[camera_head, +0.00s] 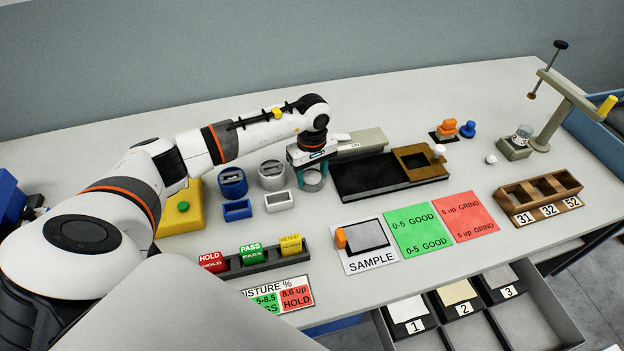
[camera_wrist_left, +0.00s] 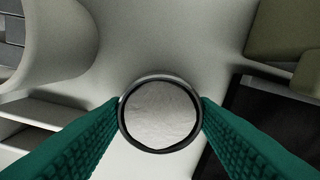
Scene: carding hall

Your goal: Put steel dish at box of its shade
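The steel dish (camera_head: 313,182) is round with a dark rim and pale grey contents. In the left wrist view the dish (camera_wrist_left: 160,114) lies between my green fingertips, which touch it on both sides. My left gripper (camera_head: 312,176) points down at mid-table, shut on it. I cannot tell whether the dish touches the table. Just left stand a pale grey box (camera_head: 279,202) below a pale grey round canister (camera_head: 271,180) and a blue box (camera_head: 237,211) below a blue canister (camera_head: 232,187). My right gripper does not show.
A dark tray (camera_head: 365,180) with a brown frame lies close to the right of the dish. A grey block (camera_head: 360,145) is behind. A yellow block (camera_head: 178,218) is left.

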